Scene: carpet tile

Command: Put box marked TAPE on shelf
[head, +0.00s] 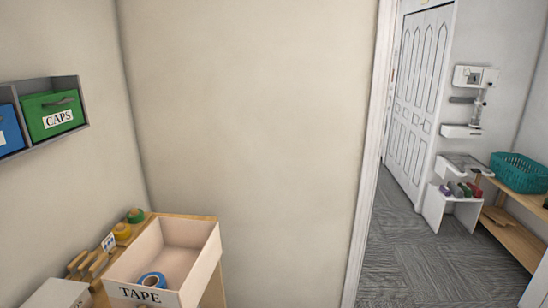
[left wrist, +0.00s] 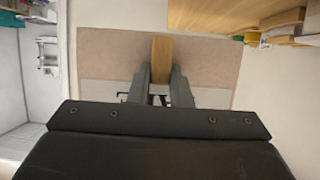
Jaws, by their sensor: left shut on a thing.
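The box marked TAPE (head: 208,262) is an open-topped beige box at the bottom of the head view, its label facing me and its lower front cut off. A blue roll of tape (head: 152,280) lies inside it. In the left wrist view my left gripper (left wrist: 161,72) is shut on a light wooden piece (left wrist: 161,50) that looks like a handle. It stands in front of a broad brownish panel (left wrist: 110,55), which seems to be the box's front. My right gripper is in neither view. The grey wall shelf (head: 83,105) holds the green CAPS box (head: 52,117).
A blue box (head: 9,130) stands left of CAPS on the shelf. A wooden table (head: 185,217) carries green and yellow tape rolls (head: 122,231), wooden pieces (head: 85,268) and a white box (head: 55,294). Bare wall lies ahead; a doorway opens on the right.

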